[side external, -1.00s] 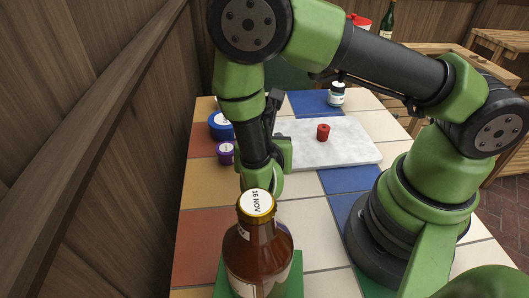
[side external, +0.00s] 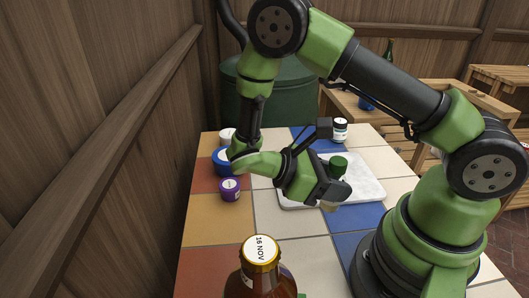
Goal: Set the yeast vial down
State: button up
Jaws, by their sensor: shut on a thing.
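My gripper (side external: 331,189) is shut around the middle of what looks like the yeast vial. The vial's green cap (side external: 338,164) shows above the dark jaws, and a tan lower end (side external: 329,207) shows below them. The vial leans slightly. It is in front of the pale marble slab (side external: 367,188) as seen here, by its near edge. I cannot tell how far its bottom is from the surface.
An amber bottle with a gold cap (side external: 261,254) stands in front. A purple-lidded pot (side external: 230,189), a blue tub (side external: 222,161) and a white-topped item (side external: 228,136) stand at left. A small jar (side external: 341,129) stands behind the slab.

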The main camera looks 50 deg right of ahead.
jog(key=w+a+f+m+g+y, duration=0.2)
jog(key=a+m+y, duration=0.5)
jog(key=m+y, duration=0.75)
jog(key=w+a+m+t+y, duration=0.1)
jog(key=w+m+t+y, duration=0.7)
jog(key=w+m+t, duration=0.25)
jog(key=w+d+r+m+t+h, duration=0.3)
jog(key=w+d+m+t+h, duration=0.3)
jog(key=d+m, duration=0.4)
jog(key=w+d+r+m+t+h, duration=0.3)
jog(key=w+d+m+t+h, duration=0.2)
jog(key=w+d+m+t, duration=0.55)
jog(key=shift+s+d+f+n+g+h, duration=0.1)
jog(key=shift+s+d+f+n+g, duration=0.25)
jog(key=shift+f, duration=1.35)
jog(key=shift+s+d+f+n+g+h, duration=0.15)
jog(key=shift+s+d+f+n+g, duration=0.2)
jog(key=shift+f, duration=1.4)
jog(key=shift+s+d+f+n+g+h, duration=0.1)
jog(key=shift+s+d+f+n+g, duration=0.25)
jog(key=shift+f, duration=1.35)
jog(key=shift+w+a, duration=0.1)
jog(key=shift+a, duration=0.05)
